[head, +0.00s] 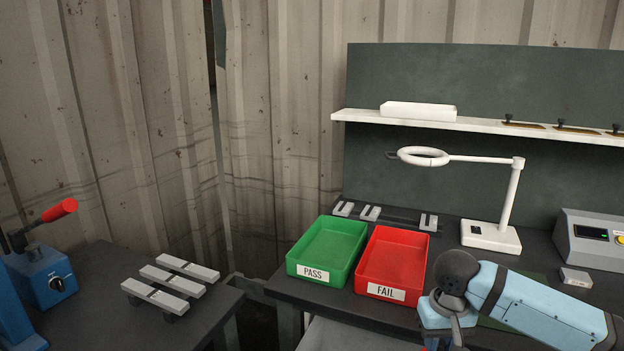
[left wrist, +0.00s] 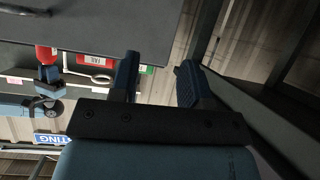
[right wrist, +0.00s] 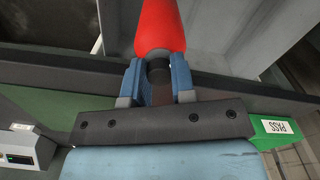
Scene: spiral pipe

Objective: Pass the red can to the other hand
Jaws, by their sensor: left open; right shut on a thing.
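The red can (right wrist: 160,28) is in my right gripper (right wrist: 158,76), whose fingers close around its narrow dark end in the right wrist view. The can's red body sticks out beyond the fingertips. The left wrist view also shows the can (left wrist: 46,55) in the right gripper (left wrist: 47,74), off to the left of my left gripper (left wrist: 158,64). The left gripper is open, with nothing between its fingers, and apart from the can. In the head view my right wrist is at the lower right. Its fingers are mostly cut off at the bottom edge, and the left gripper is out of that picture.
A green PASS tray (head: 325,255) and a red FAIL tray (head: 390,260) stand on the dark bench. A white ring lamp (head: 500,205) stands behind my right arm. A grey instrument (head: 590,240) is at the right. The left table holds grey bars (head: 165,278) and a blue device (head: 48,275).

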